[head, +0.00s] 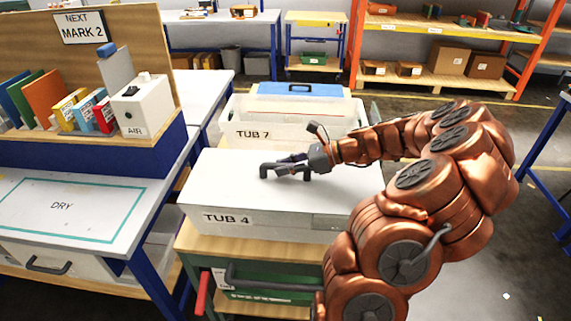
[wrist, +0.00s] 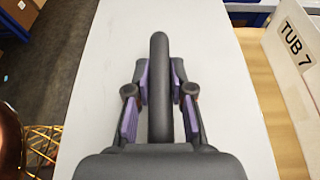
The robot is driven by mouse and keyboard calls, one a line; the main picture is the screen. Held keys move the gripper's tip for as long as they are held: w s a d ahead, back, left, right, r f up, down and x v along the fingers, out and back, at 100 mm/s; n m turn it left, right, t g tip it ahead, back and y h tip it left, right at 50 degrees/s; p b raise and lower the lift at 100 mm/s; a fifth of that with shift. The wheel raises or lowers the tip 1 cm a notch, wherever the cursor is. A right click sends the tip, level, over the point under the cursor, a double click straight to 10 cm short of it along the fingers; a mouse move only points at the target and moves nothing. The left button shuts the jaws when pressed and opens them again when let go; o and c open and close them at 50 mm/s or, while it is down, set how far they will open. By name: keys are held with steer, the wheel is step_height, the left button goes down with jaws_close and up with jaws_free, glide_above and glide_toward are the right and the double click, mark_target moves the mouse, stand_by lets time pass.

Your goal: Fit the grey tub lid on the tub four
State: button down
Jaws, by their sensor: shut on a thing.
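The grey tub lid (head: 235,182) lies over the top of tub four (head: 270,226), which is labelled TUB 4 and stands on a wooden-topped cabinet. The lid looks level; whether its edges are fully seated I cannot tell. My gripper (head: 285,168) is at the lid's middle, shut on its dark handle. In the wrist view, the handle (wrist: 159,75) runs between the purple finger pads, with the pale lid (wrist: 105,70) filling the picture below. The inside of tub four is hidden.
Tub seven (head: 260,135), labelled TUB 7, stands just behind tub four, with a blue lid (head: 300,90) beyond it. At left is a bench with a marked DRY area (head: 70,205) and a white AIR box (head: 142,108).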

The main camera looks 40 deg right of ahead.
steer(key=c, duration=0.9)
jaws_free()
steer(key=shift+c, duration=0.2)
steer(key=v, duration=1.2)
